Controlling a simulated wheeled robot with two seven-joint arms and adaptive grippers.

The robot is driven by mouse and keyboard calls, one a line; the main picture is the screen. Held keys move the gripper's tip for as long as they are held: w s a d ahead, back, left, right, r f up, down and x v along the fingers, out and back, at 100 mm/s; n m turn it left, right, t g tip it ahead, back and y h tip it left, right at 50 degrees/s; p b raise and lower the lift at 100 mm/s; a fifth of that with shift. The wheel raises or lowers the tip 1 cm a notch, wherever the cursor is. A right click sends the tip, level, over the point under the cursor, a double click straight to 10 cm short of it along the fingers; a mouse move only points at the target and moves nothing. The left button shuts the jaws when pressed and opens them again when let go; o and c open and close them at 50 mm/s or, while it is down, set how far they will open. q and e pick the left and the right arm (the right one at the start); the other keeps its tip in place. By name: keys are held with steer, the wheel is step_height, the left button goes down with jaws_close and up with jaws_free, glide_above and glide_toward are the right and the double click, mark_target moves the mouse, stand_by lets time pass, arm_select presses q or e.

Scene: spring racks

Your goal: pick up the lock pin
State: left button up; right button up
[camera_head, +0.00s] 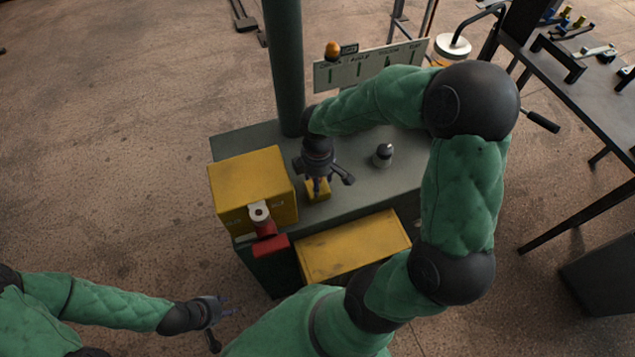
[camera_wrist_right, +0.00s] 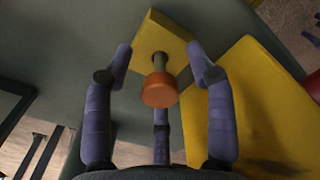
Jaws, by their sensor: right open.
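The lock pin (camera_wrist_right: 159,91), with a round orange head and a grey shank, stands in a small yellow block (camera_wrist_right: 160,38) in the right wrist view. My right gripper (camera_wrist_right: 161,66) is open, with its fingers spread around the pin and apart from it. In the head view the right gripper (camera_head: 320,181) points down over the small yellow block (camera_head: 318,196) on the grey bench, and hides most of the pin. My left gripper (camera_head: 217,312) is low at the left, away from the bench, with its fingers spread and nothing visible in it.
A yellow box (camera_head: 250,180) stands left of the right gripper, with a red part (camera_head: 266,229) at its front. A yellow panel (camera_head: 352,246) is at the bench front. A dark knob (camera_head: 383,155) stands to the right. A green post (camera_head: 286,70) rises behind.

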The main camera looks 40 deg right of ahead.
jaws_close()
